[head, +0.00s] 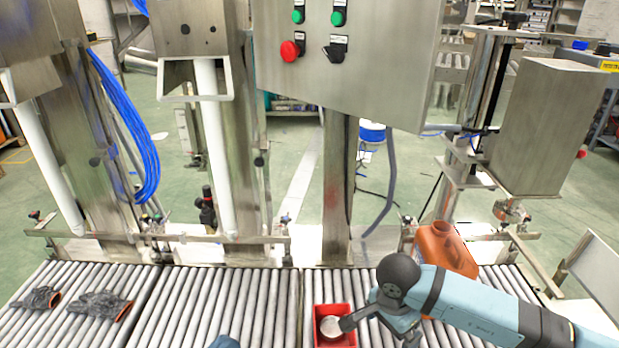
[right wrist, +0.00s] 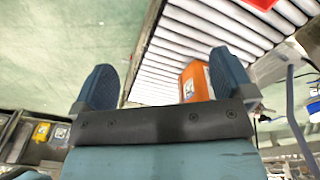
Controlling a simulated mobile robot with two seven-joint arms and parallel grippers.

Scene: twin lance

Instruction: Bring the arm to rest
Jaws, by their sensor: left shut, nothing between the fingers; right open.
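My right gripper (right wrist: 160,78) shows in the right wrist view, with its two dark blue fingers wide apart and nothing between them. Its fingers are not visible in the head view, where my light blue right arm comes in from the right and bends over the rollers. Only a small blue tip of my left gripper (head: 223,342) shows at the bottom edge of the head view. It is shut and holds nothing that I can see.
A red box (head: 334,309) with a pale round thing inside stands on the roller conveyor (head: 200,300), beside my right arm's bend. An orange canister (head: 440,245) stands behind that arm. Dark gloves (head: 100,304) lie at left. Steel posts and a control box (head: 350,85) rise behind.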

